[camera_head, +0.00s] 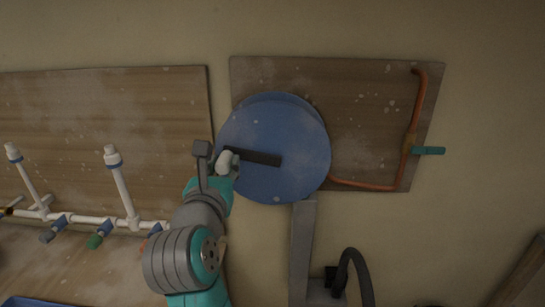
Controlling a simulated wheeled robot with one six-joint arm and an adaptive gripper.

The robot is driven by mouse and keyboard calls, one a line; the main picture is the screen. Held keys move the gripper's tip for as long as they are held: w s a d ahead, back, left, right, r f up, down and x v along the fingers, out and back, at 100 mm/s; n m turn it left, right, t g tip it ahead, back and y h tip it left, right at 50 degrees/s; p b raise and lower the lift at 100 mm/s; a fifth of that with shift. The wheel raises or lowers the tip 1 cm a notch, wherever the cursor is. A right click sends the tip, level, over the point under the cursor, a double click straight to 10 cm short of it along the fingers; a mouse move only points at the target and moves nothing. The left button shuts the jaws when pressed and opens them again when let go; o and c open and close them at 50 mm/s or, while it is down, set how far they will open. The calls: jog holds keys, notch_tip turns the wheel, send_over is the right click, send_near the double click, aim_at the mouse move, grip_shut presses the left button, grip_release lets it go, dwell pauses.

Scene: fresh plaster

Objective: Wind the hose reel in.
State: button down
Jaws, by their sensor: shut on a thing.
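The hose reel (290,130) shows as a blue disc in front of a wooden board, on a grey post. A dark crank arm (258,157) lies across its face, running from near the middle out to the left. My gripper (226,163) is at the crank's left, outer end, shut on the crank's handle, which the fingers mostly hide. My arm reaches up to it from below. No hose is clearly visible on the reel from this side.
An orange-brown pipe (365,186) with a teal lever valve (428,150) runs on the board (350,110) right of the reel. White pipes (121,190) with coloured valves stand at left. A black curved hose (357,268) is at lower middle. The wall at right is clear.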

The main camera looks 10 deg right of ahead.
aim_at(293, 139)
jog(key=shift+s+d+r, duration=0.1)
jog(key=shift+d+r, duration=0.15)
jog(key=shift+r, duration=0.35)
jog(key=shift+d+r, duration=0.25)
jog(key=shift+r, duration=0.3)
jog(key=shift+s+d+r, duration=0.15)
jog(key=shift+d+r, duration=0.65)
jog(key=shift+r, duration=0.1)
jog(key=shift+s+d+r, duration=0.15)
jog(key=shift+d+r, duration=0.65)
jog(key=shift+r, duration=0.05)
jog(key=shift+s+d+r, duration=0.15)
jog(key=shift+d+r, duration=0.1)
jog(key=shift+d, duration=0.5)
jog(key=shift+s+d+r, duration=0.15)
jog(key=shift+d+r, duration=0.1)
jog(key=shift+d, duration=0.45)
jog(key=shift+s+d+r, duration=0.15)
jog(key=shift+d+r, duration=0.1)
jog(key=shift+d, duration=0.5)
jog(key=shift+s+d+f, duration=0.15)
jog(key=shift+d+f, duration=0.05)
jog(key=shift+d, duration=0.55)
jog(key=shift+s+d+f, duration=0.15)
jog(key=shift+d, duration=0.65)
jog(key=shift+s+d+f, duration=0.15)
jog(key=shift+d+f, duration=0.05)
jog(key=shift+d, duration=0.55)
